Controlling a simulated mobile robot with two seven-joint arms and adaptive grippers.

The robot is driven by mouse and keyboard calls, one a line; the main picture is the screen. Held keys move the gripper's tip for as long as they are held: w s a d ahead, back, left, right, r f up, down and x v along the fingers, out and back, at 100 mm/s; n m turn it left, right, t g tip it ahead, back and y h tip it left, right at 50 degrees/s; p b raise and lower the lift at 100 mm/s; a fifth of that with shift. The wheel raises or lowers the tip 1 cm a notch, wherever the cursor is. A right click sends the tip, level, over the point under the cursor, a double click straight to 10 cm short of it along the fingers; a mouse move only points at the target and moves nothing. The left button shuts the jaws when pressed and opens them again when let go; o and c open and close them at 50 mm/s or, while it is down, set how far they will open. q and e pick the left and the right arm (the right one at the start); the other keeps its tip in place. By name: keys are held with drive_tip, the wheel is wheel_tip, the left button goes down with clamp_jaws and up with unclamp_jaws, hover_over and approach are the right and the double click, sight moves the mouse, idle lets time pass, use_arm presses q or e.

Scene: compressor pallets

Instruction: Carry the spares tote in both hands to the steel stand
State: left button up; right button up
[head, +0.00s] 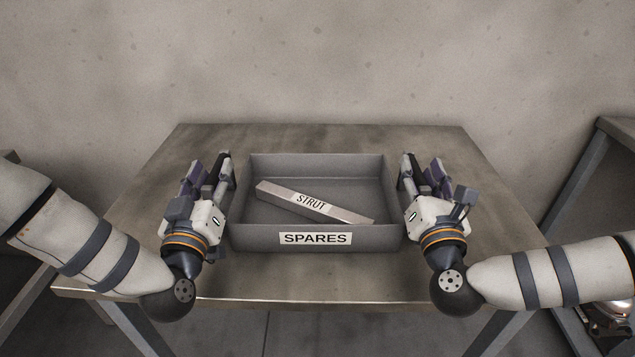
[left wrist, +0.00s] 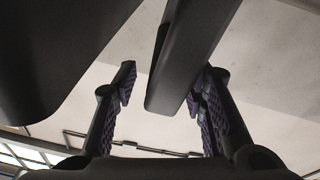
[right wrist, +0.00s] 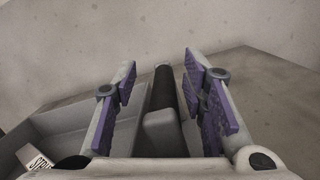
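The spares tote (head: 245,238) is a grey open box labelled SPARES, standing level on a steel-topped table in the head view. A strut (head: 345,212) lies aslant inside it. My left gripper (head: 208,170) is at the tote's left side and my right gripper (head: 420,170) at its right side. In the left wrist view, the fingers stand apart with a dark bar (left wrist: 178,85) between them, nearer the right finger. In the right wrist view, the fingers stand apart around a dark bar (right wrist: 164,88) beside the tote wall (right wrist: 70,118). I cannot tell which table is the steel stand.
The steel table (head: 320,285) has bare top around the tote. A second table or stand (head: 616,128) shows at the right edge, with a metal part (head: 607,318) low beneath it. Another edge shows at far left. A plain wall (head: 320,60) stands behind.

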drive_tip(key=shift+s+f, duration=0.1)
drive_tip(key=shift+s, duration=0.2)
drive_tip(key=s, duration=0.3)
drive_tip(key=s+f, duration=0.1)
drive_tip(key=s, duration=0.7)
drive_tip(key=shift+s+a+f, duration=0.2)
drive_tip(key=shift+a, duration=0.05)
use_arm(q)
wheel_tip(320, 180, up, 10)
